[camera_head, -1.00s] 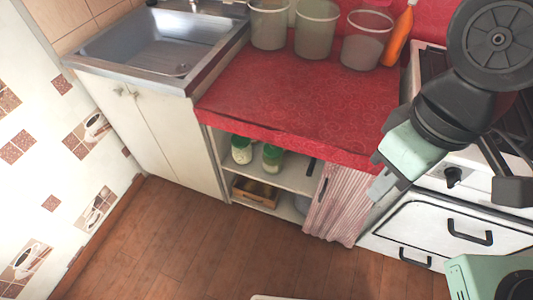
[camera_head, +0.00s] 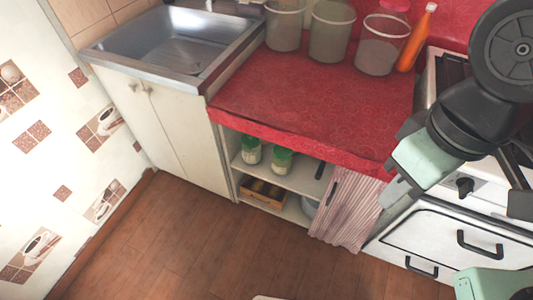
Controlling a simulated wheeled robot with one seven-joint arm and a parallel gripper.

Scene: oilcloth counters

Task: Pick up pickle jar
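Two jars with green lids stand upright on the upper shelf of the open cabinet under the red counter. One is the left jar (camera_head: 252,152) and the other is the right jar (camera_head: 281,161). They are small in view, and I cannot tell which holds pickles. My gripper (camera_head: 392,194) points down at the right, in front of the counter's right end and well apart from the jars. Nothing shows in it, and its fingers are too small to tell if they are parted.
A striped curtain (camera_head: 347,208) covers the cabinet's right part. A wooden crate (camera_head: 262,193) sits on the bottom shelf. Several clear buckets and an orange bottle (camera_head: 416,40) stand on the red counter (camera_head: 300,95). A stove (camera_head: 450,235) is right, a sink left. The floor (camera_head: 200,240) is clear.

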